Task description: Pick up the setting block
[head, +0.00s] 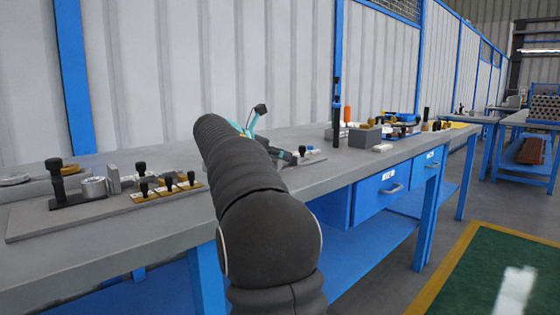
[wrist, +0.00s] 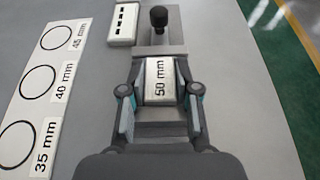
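In the wrist view, a light metal block marked "50 mm" (wrist: 159,82), which looks like the setting block, sits on a grey fixture (wrist: 172,52). My gripper (wrist: 160,98) is open, with one dark and teal finger on each side of the block's near part. Gaps show between the fingers and the block, so I see no grip on it. In the head view my dark arm covers most of the gripper and hides the block; only teal parts of the gripper (head: 252,122) show above the workbench (head: 100,250).
A black knob (wrist: 158,17) stands just beyond the block. A white slotted piece (wrist: 124,24) is beside it. A white strip with rings (wrist: 40,80) marked 35, 40 and 45 mm lies left. A plate with black-knobbed parts (head: 120,205) lies on the bench's left.

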